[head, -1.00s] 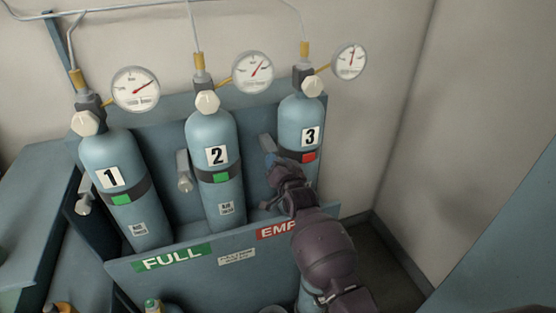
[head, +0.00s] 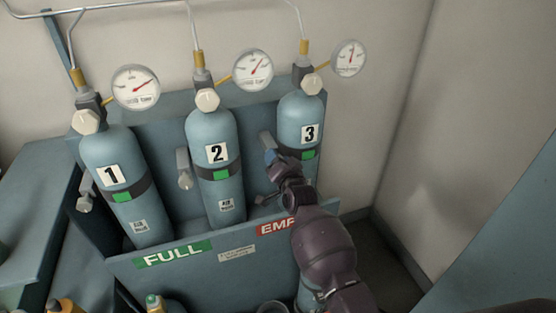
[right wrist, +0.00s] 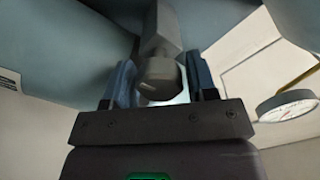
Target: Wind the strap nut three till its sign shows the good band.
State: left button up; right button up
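Strap nut three (head: 266,141) is a grey nut on the rack, left of the blue cylinder marked 3 (head: 300,108). The sign (head: 308,155) on that cylinder's strap shows green. My right gripper (head: 270,156) is at this nut, its arm coming up from the lower right. In the right wrist view the nut (right wrist: 160,78) sits between the two blue fingers (right wrist: 161,85), which appear closed on its sides. My left gripper is not in view.
Cylinders 1 (head: 115,205) and 2 (head: 212,135) stand to the left, with green strap signs. Gauges and thin pipes are above. The rack's front panel (head: 205,268) has FULL and partly hidden EMP labels. A wall (head: 455,130) stands to the right.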

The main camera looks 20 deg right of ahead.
jog(key=s, duration=1.1)
jog(key=shift+d, duration=0.2)
jog(key=shift+w, duration=0.1)
dwell(0.3)
jog(key=s+d+f+n+g, duration=0.2)
jog(key=s+f, duration=0.3)
jog(key=s, duration=0.4)
jog(key=s+d+f+n+g, duration=0.2)
jog(key=s+f+n, duration=0.2)
jog(key=s, duration=0.5)
jog(key=s+d+f+n+g, duration=0.2)
jog(key=s+d+f+n, duration=0.1)
jog(key=s+f, duration=0.3)
jog(key=s, duration=0.2)
jog(key=shift+s+f+h, duration=0.4)
